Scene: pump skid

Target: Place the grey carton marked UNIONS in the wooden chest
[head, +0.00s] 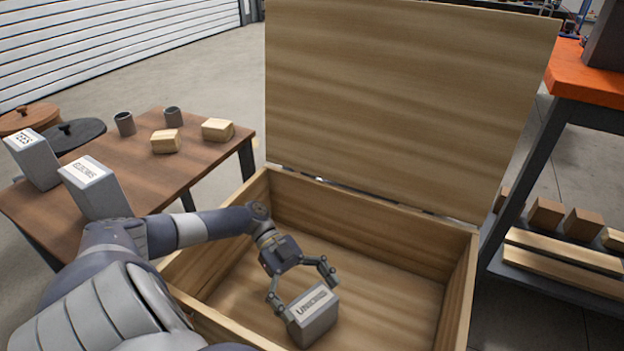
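The grey carton marked UNIONS (315,318) is inside the open wooden chest (458,290), low near the front wall. Its marked face points up. My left gripper (308,298) reaches into the chest from the left, with its two fingers spread at opposite sides of the carton. One finger is at the carton's left edge and the other at its top right corner. I cannot tell whether they press on it, or whether the carton rests on the chest floor. My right gripper is out of view.
The chest's raised lid (410,100) stands behind it. At left, a wooden table (140,150) carries two grey cartons (97,188), two cups and two wooden blocks. An orange-topped bench (585,75) stands close at right. The chest floor right of the carton is clear.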

